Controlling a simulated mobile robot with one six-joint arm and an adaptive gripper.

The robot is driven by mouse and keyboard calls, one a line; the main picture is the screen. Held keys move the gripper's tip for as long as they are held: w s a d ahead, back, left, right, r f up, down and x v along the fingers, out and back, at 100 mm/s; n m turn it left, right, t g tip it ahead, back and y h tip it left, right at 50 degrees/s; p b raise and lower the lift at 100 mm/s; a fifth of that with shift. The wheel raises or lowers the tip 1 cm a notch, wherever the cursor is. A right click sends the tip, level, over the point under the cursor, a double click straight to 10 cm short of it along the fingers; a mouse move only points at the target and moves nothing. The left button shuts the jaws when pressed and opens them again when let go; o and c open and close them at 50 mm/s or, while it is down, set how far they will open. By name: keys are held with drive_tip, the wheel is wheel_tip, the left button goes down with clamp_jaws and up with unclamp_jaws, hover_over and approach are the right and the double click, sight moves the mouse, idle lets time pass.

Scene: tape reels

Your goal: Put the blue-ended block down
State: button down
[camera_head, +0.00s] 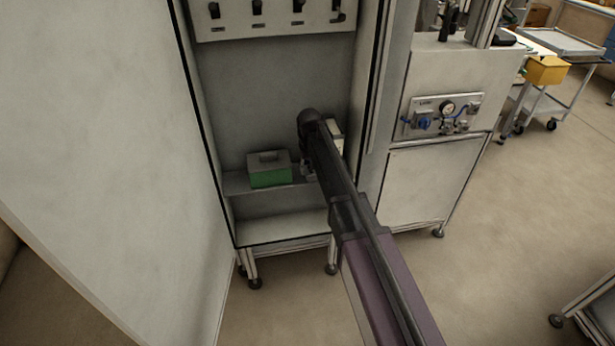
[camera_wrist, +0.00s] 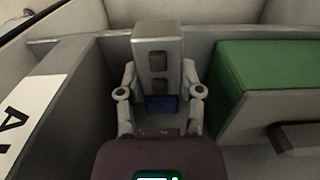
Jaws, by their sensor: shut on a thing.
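In the head view my gripper (camera_head: 309,173) is partly hidden behind my arm, inside the cabinet at shelf height, right of a green box. The block cannot be made out clearly there. I cannot tell whether the block touches the shelf.
The green box (camera_head: 270,178) with a grey handled lid stands on the cabinet shelf (camera_head: 236,184); it is close at right in the wrist view (camera_wrist: 265,85). A white label (camera_wrist: 32,112) with a letter A lies at left.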

drive_tip(key=shift+f+b, duration=1)
drive_tip(key=shift+f, duration=0.3)
drive_tip(key=shift+f, duration=0.15)
drive_tip(key=shift+c, duration=1.3)
unclamp_jaws()
wheel_tip(320, 180, up, 12)
drive_tip(key=p, duration=1.2)
drive_tip(key=shift+r, duration=0.2)
